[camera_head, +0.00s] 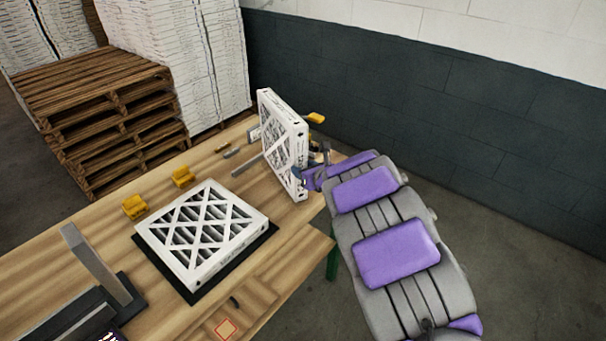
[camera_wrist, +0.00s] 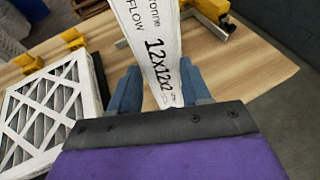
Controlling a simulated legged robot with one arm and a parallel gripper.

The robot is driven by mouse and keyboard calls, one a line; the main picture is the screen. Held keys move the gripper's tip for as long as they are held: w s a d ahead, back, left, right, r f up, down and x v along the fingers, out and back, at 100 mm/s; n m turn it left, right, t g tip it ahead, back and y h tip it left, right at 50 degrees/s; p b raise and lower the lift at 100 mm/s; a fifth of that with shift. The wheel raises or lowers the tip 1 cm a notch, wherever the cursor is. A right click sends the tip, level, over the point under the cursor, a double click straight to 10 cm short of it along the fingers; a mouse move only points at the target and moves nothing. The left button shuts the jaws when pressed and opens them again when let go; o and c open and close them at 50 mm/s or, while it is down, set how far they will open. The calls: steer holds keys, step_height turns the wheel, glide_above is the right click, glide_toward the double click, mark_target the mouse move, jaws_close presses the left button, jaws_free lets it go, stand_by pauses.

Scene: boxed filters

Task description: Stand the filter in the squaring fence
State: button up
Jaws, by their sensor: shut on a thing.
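A white-framed filter (camera_head: 284,148) with a criss-cross face is upright at the table's far right end. My gripper (camera_head: 309,176) is shut on its near edge; in the wrist view, my gripper (camera_wrist: 160,97) has its blue-grey fingers on both sides of the filter's printed edge (camera_wrist: 155,45). The squaring fence seems to be the grey bars (camera_head: 248,165) with a yellow clamp (camera_head: 315,118) around the filter, partly hidden by it. A yellow part also shows in the wrist view (camera_wrist: 212,18). I cannot tell whether the filter's bottom touches the table.
A second filter (camera_head: 203,233) lies flat on a black mat (camera_head: 262,236). Two yellow blocks (camera_head: 134,206) (camera_head: 182,177) sit behind it. A grey upright on a black base (camera_head: 96,264) stands at left. Pallets (camera_head: 95,120) and white stacks are beyond the wooden table (camera_head: 50,275).

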steer(key=shift+f, duration=0.8)
steer(key=o, duration=1)
steer(key=shift+a, duration=0.5)
steer(key=shift+o, duration=0.7)
steer(key=shift+d, duration=0.1)
steer(key=p+v, duration=0.1)
steer(key=v, duration=1.1)
steer(key=shift+d, duration=0.25)
